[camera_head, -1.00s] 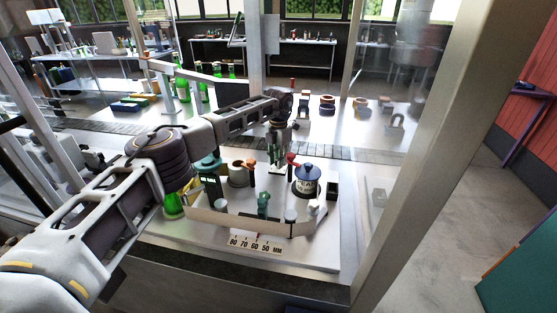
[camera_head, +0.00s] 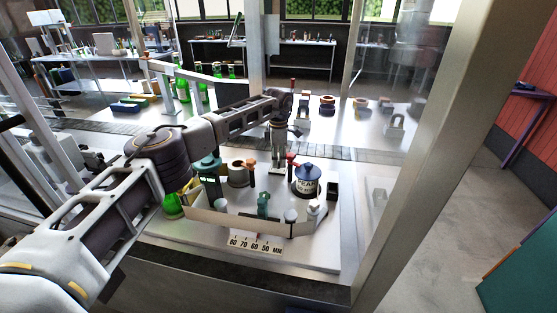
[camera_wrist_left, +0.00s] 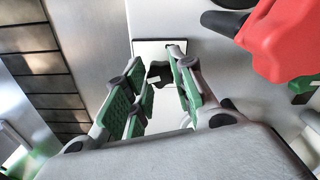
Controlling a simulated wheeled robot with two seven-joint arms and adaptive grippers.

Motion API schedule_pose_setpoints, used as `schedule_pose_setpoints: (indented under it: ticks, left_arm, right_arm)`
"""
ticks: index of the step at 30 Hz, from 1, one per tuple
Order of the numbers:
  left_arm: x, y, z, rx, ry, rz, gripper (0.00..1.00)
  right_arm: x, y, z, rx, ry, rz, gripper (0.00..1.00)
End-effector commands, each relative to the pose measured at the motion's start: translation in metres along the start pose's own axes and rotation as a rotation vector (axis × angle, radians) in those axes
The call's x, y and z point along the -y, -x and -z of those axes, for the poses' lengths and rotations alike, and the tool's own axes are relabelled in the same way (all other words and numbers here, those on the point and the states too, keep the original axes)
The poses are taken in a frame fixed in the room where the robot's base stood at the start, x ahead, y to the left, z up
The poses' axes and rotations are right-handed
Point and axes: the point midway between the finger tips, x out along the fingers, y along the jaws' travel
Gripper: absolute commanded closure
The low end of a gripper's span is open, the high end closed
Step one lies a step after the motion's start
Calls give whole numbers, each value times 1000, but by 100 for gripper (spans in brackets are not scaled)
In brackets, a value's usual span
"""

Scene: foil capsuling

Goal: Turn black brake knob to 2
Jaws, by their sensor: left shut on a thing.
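My left arm comes in from the left in the head view, and its gripper (camera_head: 278,161) points down over a small white plate behind the workstation. In the left wrist view, the green-padded fingers (camera_wrist_left: 160,90) stand on either side of a small black knob (camera_wrist_left: 159,72). The knob sits on the white plate (camera_wrist_left: 148,47). The gripper is shut on the knob, which the fingers partly cover. I cannot read any numbers around the knob. My right gripper is not in view.
A red-topped part (camera_wrist_left: 284,38) stands close to the right of the fingers in the wrist view. A dark-blue-lidded pot (camera_head: 306,181) and a round tan-rimmed part (camera_head: 238,174) stand near the gripper. A slatted conveyor (camera_head: 340,153) runs behind.

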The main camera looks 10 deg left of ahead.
Motion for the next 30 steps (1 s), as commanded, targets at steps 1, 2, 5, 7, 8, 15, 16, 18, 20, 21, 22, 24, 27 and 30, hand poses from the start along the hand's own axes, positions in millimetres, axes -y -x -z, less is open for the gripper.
schedule_pose_setpoints:
  ticks: [1,2,5,7,8,15,16,18,20,21,22,24,27,30]
  left_arm:
    - [-1,2,0,2,-31,-3,99]
    - [-1,2,0,2,-53,-3,99]
    - [-1,2,0,2,-118,-3,99]
    - [-1,2,0,2,-157,-3,99]
    - [-1,2,0,2,-173,-3,99]
    - [-1,2,0,2,-255,-3,99]
    - [-1,2,0,2,-261,-3,99]
    - [-1,2,0,2,-270,-4,99]
    - [-1,2,0,2,-275,-4,99]
    - [-1,2,0,2,-277,-4,99]
    - [-1,2,0,2,-278,-4,99]
    - [-1,2,0,2,-279,-4,99]
    - [-1,2,0,2,-278,-4,99]
    - [-1,2,0,2,-278,-4,99]
  right_arm:
    - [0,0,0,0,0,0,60]
    - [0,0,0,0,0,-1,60]
    - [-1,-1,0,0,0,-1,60]
    - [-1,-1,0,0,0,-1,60]
    - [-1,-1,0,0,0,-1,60]
    - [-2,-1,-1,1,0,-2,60]
    - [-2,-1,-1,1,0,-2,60]
    - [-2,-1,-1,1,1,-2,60]
    - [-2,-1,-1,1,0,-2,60]
    - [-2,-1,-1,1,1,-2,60]
    - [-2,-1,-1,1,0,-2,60]
    - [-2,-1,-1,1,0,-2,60]
    - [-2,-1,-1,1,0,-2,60]
    - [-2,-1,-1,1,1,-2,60]
